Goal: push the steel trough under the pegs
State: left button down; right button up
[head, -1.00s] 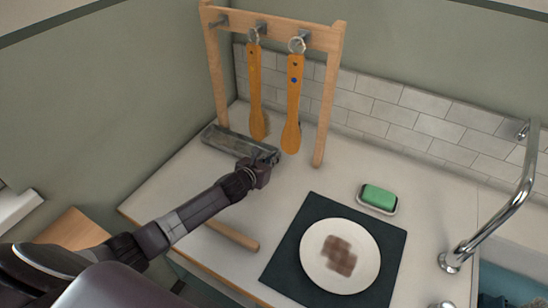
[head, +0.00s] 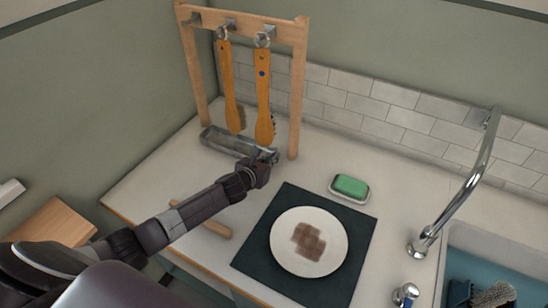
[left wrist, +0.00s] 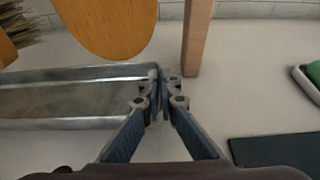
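The steel trough (head: 222,140) is a long, shallow grey tray on the counter at the foot of the wooden peg rack (head: 300,85). Two wooden brushes hang from pegs (head: 231,24) above it, their lower ends at about the trough in the picture. My left gripper (head: 268,157) is at the trough's right end, near the rack's right post. In the left wrist view its fingertips (left wrist: 162,92) are together at the trough's end wall (left wrist: 154,75); I cannot tell whether the rim lies between them. My right gripper is not in view.
A wooden rod (head: 217,229) lies partly behind my left arm. A dark mat (head: 262,255) with a stained white plate (head: 325,262) lies to the right. A green sponge (head: 351,185) sits on a dish behind the mat. The sink and tap (head: 472,185) are far right.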

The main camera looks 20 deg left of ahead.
pick_arm(q)
jog(key=c, duration=2.7)
grip_release()
jog(key=o, duration=0.6)
jog(key=shift+a, duration=0.1)
jog(key=shift+v, duration=4)
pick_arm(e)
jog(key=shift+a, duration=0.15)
